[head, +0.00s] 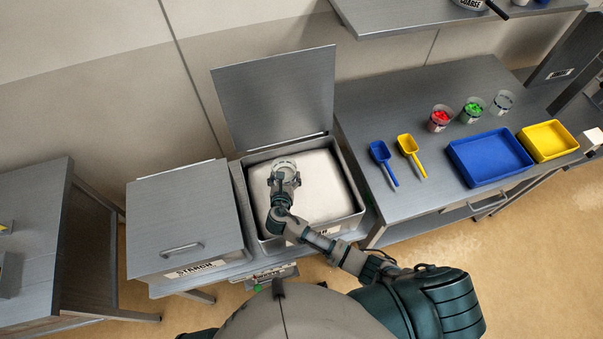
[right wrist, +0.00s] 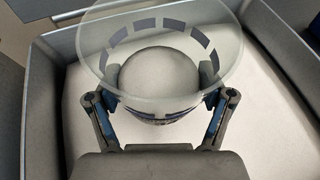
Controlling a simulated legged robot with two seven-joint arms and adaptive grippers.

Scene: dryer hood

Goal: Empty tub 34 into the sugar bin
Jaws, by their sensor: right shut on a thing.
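The open bin (head: 364,209) stands in the middle of the head view with its lid (head: 275,98) raised behind it. White material (head: 325,185) fills it to a little below the rim. My right gripper (head: 285,178) is shut on a clear tub (head: 284,163) over the bin. In the right wrist view the tub (right wrist: 163,25) has a wide clear rim and a rounded white mass inside, between my two fingers (right wrist: 160,105). I cannot read a number on the tub, and my arm hides most of the bin's label. My left gripper is not in view.
A closed bin (head: 185,215) labelled STARCH stands just left. The right-hand bench holds a blue scoop (head: 382,155), a yellow scoop (head: 408,147), a blue tray (head: 458,160), a yellow tray (head: 549,157), and cups with red (head: 440,118), green (head: 473,109) and clear (head: 503,102) contents.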

